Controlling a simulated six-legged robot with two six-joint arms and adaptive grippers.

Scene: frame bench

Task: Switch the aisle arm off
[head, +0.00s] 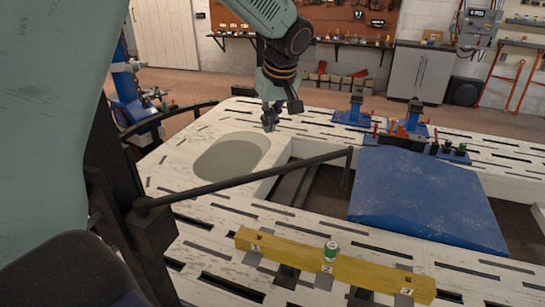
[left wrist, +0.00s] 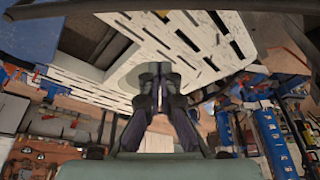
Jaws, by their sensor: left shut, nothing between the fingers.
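I cannot tell for sure which thing is the aisle arm, and no switch for it can be made out. A blue and black machine (head: 125,85) stands on the floor beyond the bench's left end. My left gripper (head: 270,122) points down, shut and empty, above the white slotted bench (head: 165,180), near the oval opening (head: 230,157). In the left wrist view its fingers (left wrist: 155,75) are together with nothing between them, in front of the bench top (left wrist: 95,88). My right gripper is not in view.
A blue panel (head: 420,195) and blue fixtures (head: 408,130) are at the right. A dark rail (head: 250,178) crosses the view. A grey control box (head: 478,28) hangs on the back wall.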

